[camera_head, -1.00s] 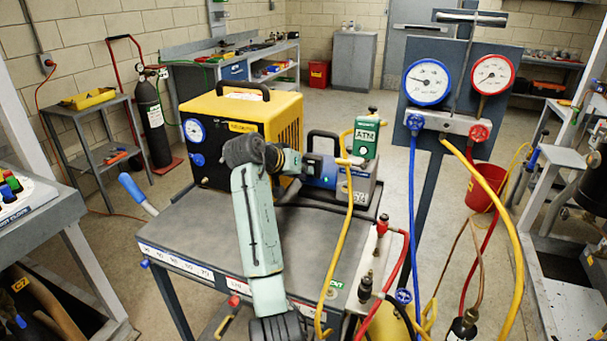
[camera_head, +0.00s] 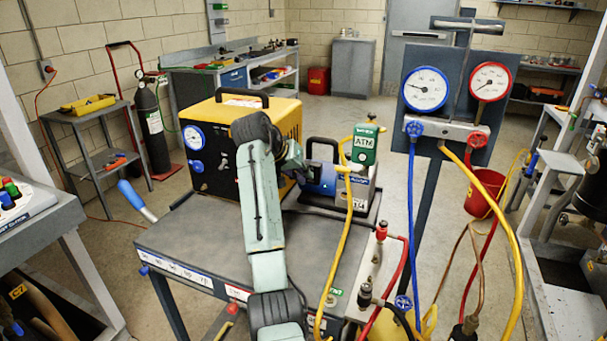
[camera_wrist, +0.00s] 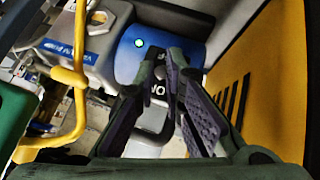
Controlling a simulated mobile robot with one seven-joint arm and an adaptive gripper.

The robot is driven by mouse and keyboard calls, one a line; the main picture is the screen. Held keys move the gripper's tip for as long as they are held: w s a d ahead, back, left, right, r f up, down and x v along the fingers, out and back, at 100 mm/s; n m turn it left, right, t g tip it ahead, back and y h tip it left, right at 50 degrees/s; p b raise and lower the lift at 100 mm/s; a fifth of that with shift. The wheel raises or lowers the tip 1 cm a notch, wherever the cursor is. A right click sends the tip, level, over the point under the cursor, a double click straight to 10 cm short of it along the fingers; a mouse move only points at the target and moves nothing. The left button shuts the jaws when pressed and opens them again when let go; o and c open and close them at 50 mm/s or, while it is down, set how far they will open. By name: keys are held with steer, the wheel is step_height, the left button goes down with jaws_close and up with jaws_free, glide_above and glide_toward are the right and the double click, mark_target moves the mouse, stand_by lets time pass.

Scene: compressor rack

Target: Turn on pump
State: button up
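The vacuum pump (camera_head: 335,182) stands on the cart, with a grey body and a blue rounded end. In the wrist view its blue end (camera_wrist: 193,52) carries a small lit green light. A dark part with white lettering, partly reading "O", sits just below it, largely hidden by my fingers. My gripper (camera_wrist: 164,52) is in front of this blue end, its fingertips close together with nothing seen between them. In the head view my gripper (camera_head: 298,162) is beside the pump's left end, partly hidden by my wrist. Contact cannot be told.
A yellow machine (camera_head: 222,110) stands close on the left of the pump. The gauge board (camera_head: 455,95) stands at the right. The cart top (camera_head: 205,245) is clear at front left.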

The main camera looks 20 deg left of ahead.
steer(key=o, duration=0.4)
steer(key=v, duration=1.2)
stand_by(0.4)
